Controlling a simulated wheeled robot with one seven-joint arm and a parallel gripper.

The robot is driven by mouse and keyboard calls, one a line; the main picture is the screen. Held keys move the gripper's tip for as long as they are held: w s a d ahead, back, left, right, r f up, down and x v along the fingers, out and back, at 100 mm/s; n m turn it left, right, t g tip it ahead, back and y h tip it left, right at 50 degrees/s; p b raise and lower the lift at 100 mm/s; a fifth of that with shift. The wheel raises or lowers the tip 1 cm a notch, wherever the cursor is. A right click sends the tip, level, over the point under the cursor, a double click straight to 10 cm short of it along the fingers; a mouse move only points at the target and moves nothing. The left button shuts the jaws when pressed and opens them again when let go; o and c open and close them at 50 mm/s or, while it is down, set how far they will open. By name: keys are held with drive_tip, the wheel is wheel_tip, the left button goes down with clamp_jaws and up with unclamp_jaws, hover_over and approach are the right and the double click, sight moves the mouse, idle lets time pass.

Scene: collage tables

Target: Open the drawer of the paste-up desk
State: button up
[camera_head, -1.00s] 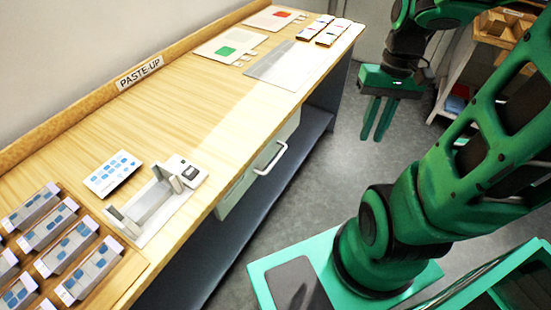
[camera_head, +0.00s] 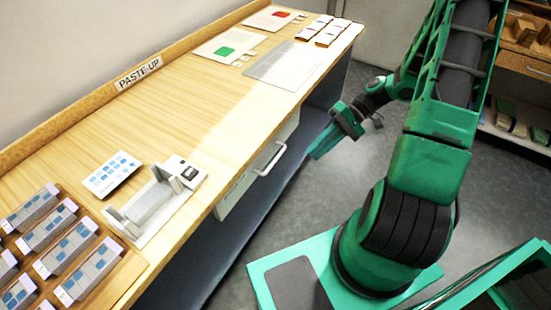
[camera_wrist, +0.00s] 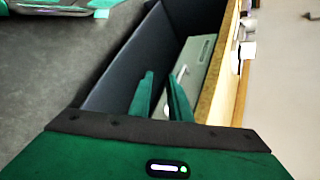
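The paste-up desk (camera_head: 150,105) has a wooden top and a pale grey-green drawer (camera_head: 233,197) under its front edge. The drawer looks shut. Its light bar handle (camera_head: 269,159) stands out from the front. In the wrist view the drawer front (camera_wrist: 204,52) and part of its handle (camera_wrist: 182,75) show beyond the fingers, the handle partly hidden. My gripper (camera_head: 316,153) is to the right of the handle, in front of the desk and apart from it. In the wrist view my gripper's two fingers (camera_wrist: 161,78) are spread with nothing between them.
A dark shelf or panel (camera_head: 258,225) lies below the drawer. On the desk are a grey holder (camera_head: 153,202), a blue-dotted card (camera_head: 112,173), a rack of blocks (camera_head: 60,245) and flat sheets. A shelf unit (camera_head: 520,75) stands at right. Grey floor is clear between.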

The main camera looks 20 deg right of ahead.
sight(276, 158)
drive_tip(key=w+a+f+t+y, duration=0.1)
drive_tip(key=a, duration=0.3)
drive_tip(key=w+a+f+t+y, duration=0.1)
drive_tip(key=w+a+f+y, duration=0.1)
drive_tip(key=a, duration=0.2)
drive_tip(key=w+a+f+t+y, duration=0.1)
drive_tip(key=w+a+f+y, duration=0.1)
drive_tip(key=a, duration=0.2)
drive_tip(key=shift+f+m+t, duration=0.1)
drive_tip(key=shift+m+t, duration=0.2)
drive_tip(key=shift+m, duration=0.1)
clamp_jaws()
